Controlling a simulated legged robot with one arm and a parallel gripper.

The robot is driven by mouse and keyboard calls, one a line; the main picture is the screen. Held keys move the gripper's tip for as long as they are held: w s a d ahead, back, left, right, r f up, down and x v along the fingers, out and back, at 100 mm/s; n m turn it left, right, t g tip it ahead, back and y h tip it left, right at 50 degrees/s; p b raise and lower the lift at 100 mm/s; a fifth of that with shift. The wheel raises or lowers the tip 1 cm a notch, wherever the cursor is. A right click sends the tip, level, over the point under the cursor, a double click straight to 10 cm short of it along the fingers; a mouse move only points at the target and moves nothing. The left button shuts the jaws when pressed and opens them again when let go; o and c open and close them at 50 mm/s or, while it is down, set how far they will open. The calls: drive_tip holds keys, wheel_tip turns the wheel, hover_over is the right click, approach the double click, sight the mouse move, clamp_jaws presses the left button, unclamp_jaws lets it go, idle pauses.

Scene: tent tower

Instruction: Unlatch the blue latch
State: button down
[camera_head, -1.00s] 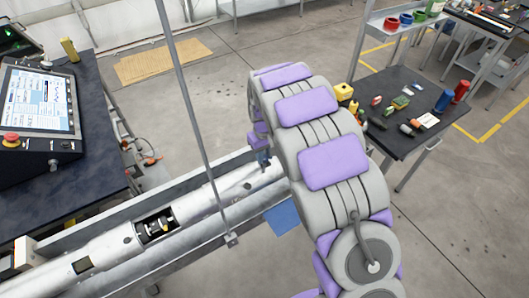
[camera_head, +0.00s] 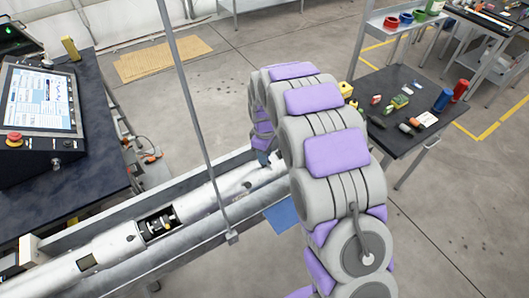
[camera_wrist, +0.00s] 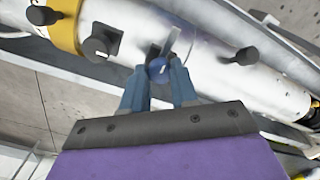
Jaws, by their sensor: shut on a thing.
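A thin grey metal piece rises just beside the knob. In the head view my gripper (camera_head: 264,157) is at the right end of the long silver tube (camera_head: 200,205); the knob is hidden there.
A grey pole (camera_head: 195,115) rises in front of the tube. A dark table with a screen (camera_head: 40,98) stands left.

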idle(0.4)
drive_tip(key=c, duration=0.9)
unclamp_jaws()
drive_tip(key=shift+o, duration=0.2)
drive_tip(key=shift+r, duration=0.1)
wheel_tip(320, 180, up, 17)
drive_tip(key=p, duration=0.1)
drive_tip(key=shift+a, duration=0.1)
